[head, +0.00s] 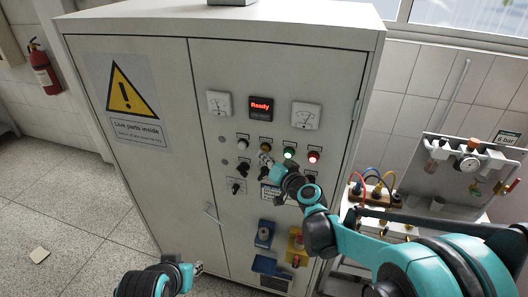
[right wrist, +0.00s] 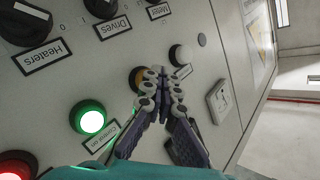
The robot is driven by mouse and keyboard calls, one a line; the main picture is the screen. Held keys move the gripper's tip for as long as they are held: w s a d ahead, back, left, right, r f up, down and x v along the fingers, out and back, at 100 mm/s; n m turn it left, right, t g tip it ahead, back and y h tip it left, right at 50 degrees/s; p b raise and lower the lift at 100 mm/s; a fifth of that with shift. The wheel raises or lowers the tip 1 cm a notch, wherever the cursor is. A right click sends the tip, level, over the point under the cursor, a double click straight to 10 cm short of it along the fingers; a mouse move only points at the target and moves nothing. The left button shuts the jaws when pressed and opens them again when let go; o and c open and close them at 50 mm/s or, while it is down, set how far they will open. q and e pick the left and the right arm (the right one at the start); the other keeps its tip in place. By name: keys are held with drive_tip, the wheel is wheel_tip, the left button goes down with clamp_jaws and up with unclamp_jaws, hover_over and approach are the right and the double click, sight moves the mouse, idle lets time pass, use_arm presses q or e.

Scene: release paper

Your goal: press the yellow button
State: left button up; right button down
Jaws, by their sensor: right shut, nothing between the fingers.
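The yellow button (head: 266,144) is an amber round button in the row on the grey cabinet's panel, between a white button (head: 243,143) and a lit green one (head: 289,152). In the right wrist view the yellow button (right wrist: 138,76) is partly hidden behind my fingers. My right gripper (head: 266,159) is shut and empty, with its tips just below the button in the head view. In the right wrist view its fingertips (right wrist: 163,73) overlap the button's edge; I cannot tell whether they touch it. My left gripper (head: 198,268) is low at the front, its jaws unclear.
A lit red button (head: 313,157) is right of the green one. Black rotary switches (head: 243,169) sit below the row; a red "Ready" display (head: 261,109) and two gauges are above. A bench with hoses and valves (head: 467,162) stands at right. Floor is open at left.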

drive_tip(key=shift+s+a, duration=0.2)
drive_tip(key=shift+s, duration=0.45)
drive_tip(key=s, duration=0.1)
drive_tip(key=s+a, duration=0.1)
drive_tip(key=s, duration=0.2)
drive_tip(key=shift+s+a, duration=0.3)
drive_tip(key=shift+s, duration=0.1)
idle(0.5)
drive_tip(key=s+d+f+g+h+b, duration=0.2)
drive_tip(key=s+d+f+b, duration=0.2)
drive_tip(key=s+d+f, duration=0.2)
drive_tip(key=s+d+f+n+g+h+b, duration=0.1)
drive_tip(key=s+d+f+g+h+b, duration=0.2)
drive_tip(key=s+d+f, duration=0.3)
drive_tip(key=s+d+f+n+g+h+b, duration=0.1)
drive_tip(key=s+d+f+g+h+b, duration=0.1)
drive_tip(key=s+d+f+b, duration=0.3)
drive_tip(key=s+f, duration=0.4)
drive_tip(key=s, duration=0.5)
drive_tip(key=shift+d+g+b, duration=0.3)
drive_tip(key=shift+d+b, duration=0.05)
drive_tip(key=shift+d, duration=0.05)
